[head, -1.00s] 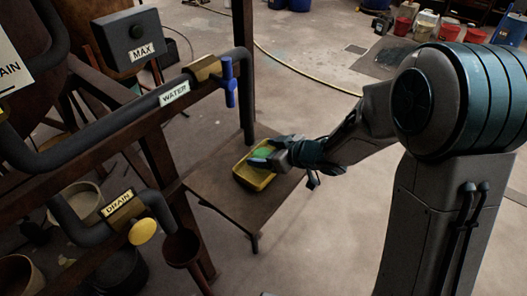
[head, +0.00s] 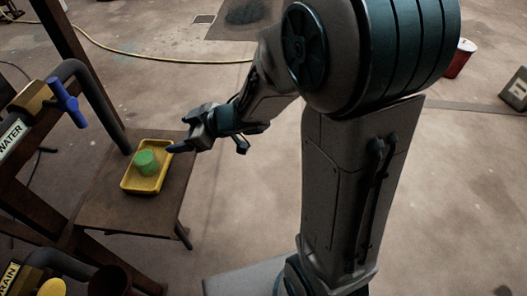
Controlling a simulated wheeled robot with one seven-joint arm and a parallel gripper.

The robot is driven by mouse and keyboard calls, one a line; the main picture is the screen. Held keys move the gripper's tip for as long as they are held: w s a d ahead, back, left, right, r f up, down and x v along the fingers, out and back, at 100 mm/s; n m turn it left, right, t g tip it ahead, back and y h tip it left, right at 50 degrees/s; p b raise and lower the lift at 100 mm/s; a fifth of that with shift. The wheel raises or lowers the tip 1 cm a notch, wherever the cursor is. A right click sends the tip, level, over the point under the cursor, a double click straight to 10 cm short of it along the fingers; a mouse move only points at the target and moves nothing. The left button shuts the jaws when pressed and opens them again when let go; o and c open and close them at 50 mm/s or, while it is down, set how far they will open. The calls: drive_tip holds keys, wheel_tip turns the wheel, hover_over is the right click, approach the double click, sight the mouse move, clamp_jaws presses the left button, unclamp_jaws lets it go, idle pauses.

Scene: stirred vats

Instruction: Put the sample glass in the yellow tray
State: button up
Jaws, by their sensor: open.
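The yellow tray (head: 133,185) lies on a small brown side table (head: 108,218) at the left of the head view. A green, cup-like thing, which looks like the sample glass (head: 147,162), stands inside the tray and appears upright. My gripper (head: 172,148) is just to the right of the glass, above the tray's right edge. Its fingers are apart from the glass and hold nothing that I can see. The far finger is hard to make out.
A pipe marked WATER with a blue valve handle (head: 68,103) runs left of the table. A DRAIN pipe with a yellow knob (head: 52,287) is at the lower left. A yellow hose (head: 130,52) crosses the floor behind.

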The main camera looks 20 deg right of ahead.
drive_tip(key=d+r+m+t+h, duration=0.4)
drive_tip(key=d+m+h, duration=0.5)
drive_tip(key=d, duration=0.8)
drive_tip(key=s+m+g+h, duration=0.1)
drive_tip(key=s+m+g, duration=0.2)
drive_tip(key=s, duration=1.4)
drive_tip(key=d+g, duration=0.1)
drive_tip(key=g, duration=0.3)
drive_tip(key=shift+s+m+g, duration=0.15)
drive_tip(key=shift+m+g, duration=0.15)
drive_tip(key=shift+g, duration=0.1)
drive_tip(key=shift+f, duration=0.1)
